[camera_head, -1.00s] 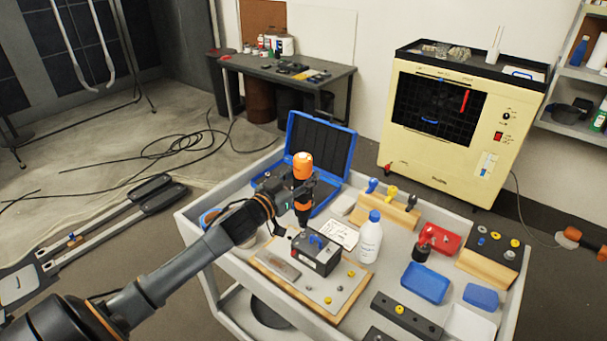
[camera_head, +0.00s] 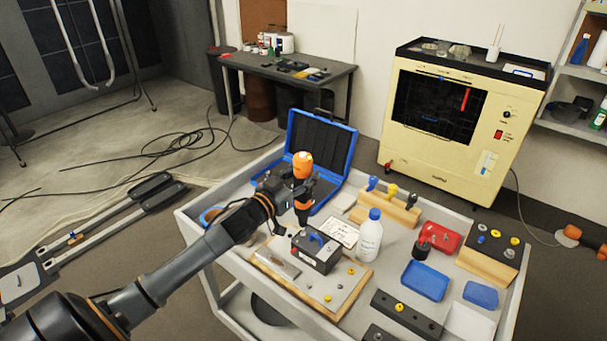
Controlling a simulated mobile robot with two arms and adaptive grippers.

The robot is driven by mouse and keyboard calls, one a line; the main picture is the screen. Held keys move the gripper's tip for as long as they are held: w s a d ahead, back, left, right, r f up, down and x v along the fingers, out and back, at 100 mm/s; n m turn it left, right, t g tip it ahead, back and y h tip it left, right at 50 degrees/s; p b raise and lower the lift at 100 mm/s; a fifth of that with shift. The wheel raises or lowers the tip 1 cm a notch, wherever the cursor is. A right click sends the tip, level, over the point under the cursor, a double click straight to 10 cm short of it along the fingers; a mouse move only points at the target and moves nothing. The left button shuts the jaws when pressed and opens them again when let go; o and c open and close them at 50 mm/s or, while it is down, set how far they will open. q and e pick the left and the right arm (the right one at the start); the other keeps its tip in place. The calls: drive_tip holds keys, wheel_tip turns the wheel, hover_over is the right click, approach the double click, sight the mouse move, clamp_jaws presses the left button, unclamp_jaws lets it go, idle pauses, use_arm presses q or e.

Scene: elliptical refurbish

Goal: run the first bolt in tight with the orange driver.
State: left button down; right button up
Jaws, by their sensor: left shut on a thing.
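The orange driver (camera_head: 303,165) stands upright, with an orange top, a dark middle and an orange lower part. My left gripper (camera_head: 293,193) is shut on its middle. The driver's lower end is over the back left part of a black box (camera_head: 318,259) with a blue handle on top. The box stands on a wood-edged board (camera_head: 334,303). Whether the tip touches a bolt there is too small to tell. Yellow fasteners (camera_head: 351,271) lie on the board. My right gripper is not in view.
A cream cabinet (camera_head: 450,150) stands behind. Cables lie on the floor at left.

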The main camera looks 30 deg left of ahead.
sight(304, 154)
use_arm(q)
drive_tip(key=shift+f+b, duration=0.35)
drive_tip(key=shift+f, duration=0.4)
idle(1.6)
drive_tip(key=shift+r+p, duration=0.9)
drive_tip(key=shift+p, duration=0.1)
wheel_tip(304, 154, up, 8)
drive_tip(key=p, duration=0.7)
drive_tip(key=shift+f+p, duration=0.15)
drive_tip(key=shift+p, duration=0.2)
drive_tip(key=shift+f, duration=0.1)
drive_tip(key=shift+d, duration=0.1)
